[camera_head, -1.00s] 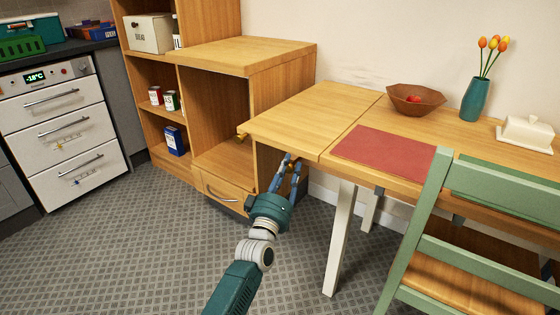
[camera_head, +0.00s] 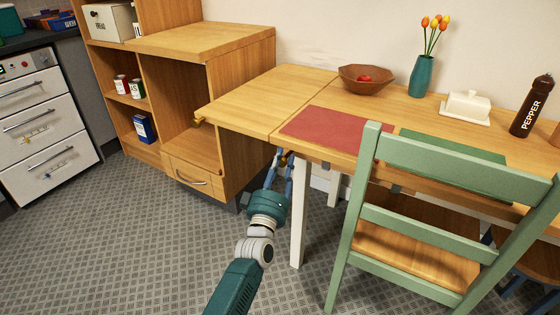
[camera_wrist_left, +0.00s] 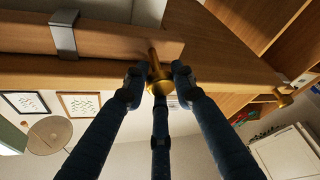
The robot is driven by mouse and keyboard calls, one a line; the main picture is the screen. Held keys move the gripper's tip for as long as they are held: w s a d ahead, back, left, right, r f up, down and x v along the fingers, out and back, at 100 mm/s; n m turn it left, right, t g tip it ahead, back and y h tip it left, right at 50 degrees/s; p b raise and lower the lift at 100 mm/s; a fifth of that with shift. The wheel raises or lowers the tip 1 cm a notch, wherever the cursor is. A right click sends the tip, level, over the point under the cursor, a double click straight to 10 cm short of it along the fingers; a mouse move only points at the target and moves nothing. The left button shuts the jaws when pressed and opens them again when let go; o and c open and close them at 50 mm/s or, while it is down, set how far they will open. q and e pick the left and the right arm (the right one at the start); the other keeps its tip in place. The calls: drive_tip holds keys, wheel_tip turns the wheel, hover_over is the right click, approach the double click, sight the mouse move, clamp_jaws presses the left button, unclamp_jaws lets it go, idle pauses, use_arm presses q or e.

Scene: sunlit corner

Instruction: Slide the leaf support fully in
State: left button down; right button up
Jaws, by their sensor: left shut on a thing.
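The leaf support is a wooden bar (camera_wrist_left: 115,42) under the tabletop, seen in the left wrist view with a metal bracket (camera_wrist_left: 63,35) around it. A brass knob (camera_wrist_left: 160,76) is at its end. My left gripper (camera_wrist_left: 157,84) is shut on this knob, its three blue fingers around it. In the head view the left gripper (camera_head: 281,160) is under the table's front edge, near the seam by the white leg. The fingers and tabletop mostly hide the support there. The leaf (camera_head: 262,96) is level. My right gripper is not in view.
A second brass knob (camera_head: 199,121) is at the leaf's outer end. A green chair (camera_head: 440,165) stands to the right of the gripper. The white table leg (camera_head: 298,225) is close by. An open wooden cabinet (camera_head: 225,110) stands left, with floor (camera_head: 130,240) clear before it.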

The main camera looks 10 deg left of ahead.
use_arm(q)
drive_tip(key=shift+r, duration=0.1)
drive_tip(key=c, duration=1.4)
unclamp_jaws()
drive_tip(key=shift+c, duration=0.2)
drive_tip(key=shift+s+f, duration=0.2)
drive_tip(key=shift+s, duration=0.3)
drive_tip(key=v, duration=1.1)
drive_tip(key=shift+r, duration=0.1)
